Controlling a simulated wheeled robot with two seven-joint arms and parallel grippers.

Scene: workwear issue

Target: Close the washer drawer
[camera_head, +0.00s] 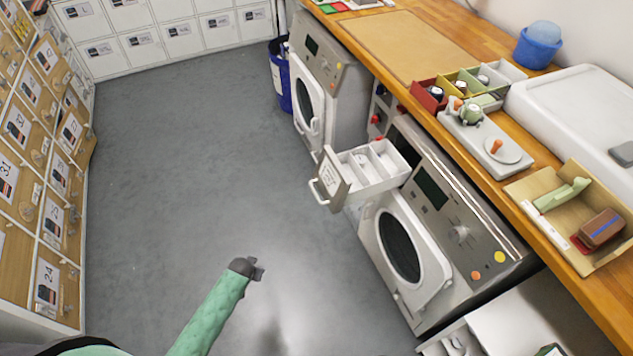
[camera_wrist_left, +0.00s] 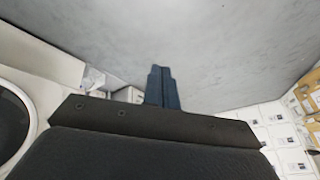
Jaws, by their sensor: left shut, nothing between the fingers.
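The washer drawer (camera_head: 375,168) is pulled out from the upper left of the nearer washer (camera_head: 420,215). A pale box-like shape beside the fingers there may be the drawer; I cannot tell. My right gripper is out of view.
A second washer (camera_head: 325,85) stands farther back with a blue bin (camera_head: 280,75) beside it. The wooden counter (camera_head: 470,50) above the washers holds several trays. Lockers (camera_head: 40,150) line the left. The grey floor (camera_head: 190,150) between is clear.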

